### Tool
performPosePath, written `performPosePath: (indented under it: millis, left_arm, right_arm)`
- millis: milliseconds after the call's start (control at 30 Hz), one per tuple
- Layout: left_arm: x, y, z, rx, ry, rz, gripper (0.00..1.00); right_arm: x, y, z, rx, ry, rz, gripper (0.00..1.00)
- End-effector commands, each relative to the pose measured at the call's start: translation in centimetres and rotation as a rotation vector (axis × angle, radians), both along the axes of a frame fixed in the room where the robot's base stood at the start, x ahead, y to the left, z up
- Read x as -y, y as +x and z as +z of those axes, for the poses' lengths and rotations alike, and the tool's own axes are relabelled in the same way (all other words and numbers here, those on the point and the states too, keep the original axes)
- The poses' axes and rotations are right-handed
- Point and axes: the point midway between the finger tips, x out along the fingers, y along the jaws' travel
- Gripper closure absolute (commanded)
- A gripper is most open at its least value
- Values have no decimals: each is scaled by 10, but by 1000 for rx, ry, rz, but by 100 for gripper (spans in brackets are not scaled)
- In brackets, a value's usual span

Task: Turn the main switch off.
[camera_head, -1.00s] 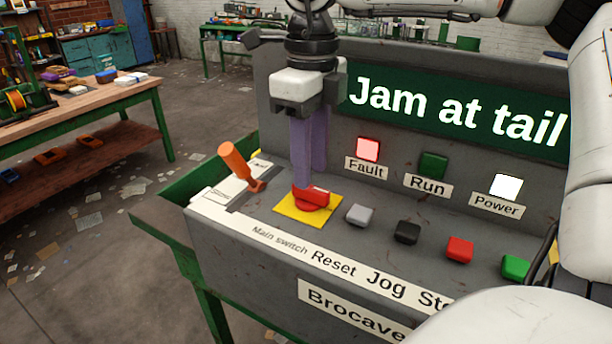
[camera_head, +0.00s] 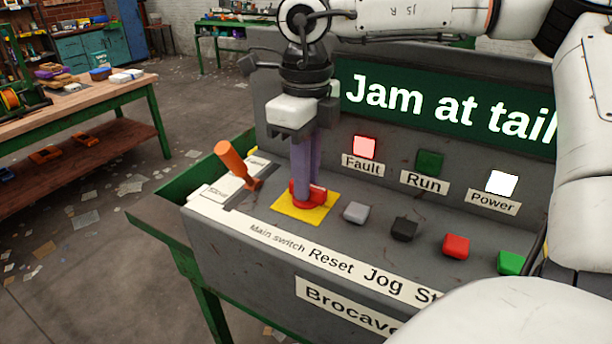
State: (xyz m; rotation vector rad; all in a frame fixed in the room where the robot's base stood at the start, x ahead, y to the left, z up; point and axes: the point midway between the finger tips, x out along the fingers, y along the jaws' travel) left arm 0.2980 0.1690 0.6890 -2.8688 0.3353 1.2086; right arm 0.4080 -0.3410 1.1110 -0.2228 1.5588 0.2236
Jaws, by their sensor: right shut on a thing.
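The main switch (camera_head: 318,194) is a red rotary knob on a yellow square plate (camera_head: 290,211) on the grey control panel. The "Main switch" label is printed on the white strip in front of it. My right gripper (camera_head: 306,188) points down from above, and its purple fingers are shut on the red knob. The fingers hide part of the knob, so its exact turn is hard to read. The Fault lamp (camera_head: 364,147) glows red and the Power lamp (camera_head: 502,181) glows white. The Run lamp (camera_head: 429,162) is dark green. My left gripper is not in view.
An orange lever (camera_head: 236,163) stands tilted just left of the switch. Grey (camera_head: 356,212), black (camera_head: 404,229), red (camera_head: 456,246) and green (camera_head: 511,262) buttons run to the right. A "Jam at tail" display (camera_head: 450,110) rises behind. A wooden workbench (camera_head: 90,98) stands at the left.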

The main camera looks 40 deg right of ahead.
Motion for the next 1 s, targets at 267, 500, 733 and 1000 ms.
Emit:
performPosePath:
  millis: [267,500,733,1000]
  left_arm:
    - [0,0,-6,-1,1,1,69]
    - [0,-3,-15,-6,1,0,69]
    - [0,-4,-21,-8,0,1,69]
    - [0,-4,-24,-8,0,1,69]
  right_arm:
    - [1,1,0,2,-4,85,100]
    - [0,1,-1,2,-4,267,100]
    - [1,1,0,1,-4,485,100]
    - [0,1,1,2,-3,741,100]
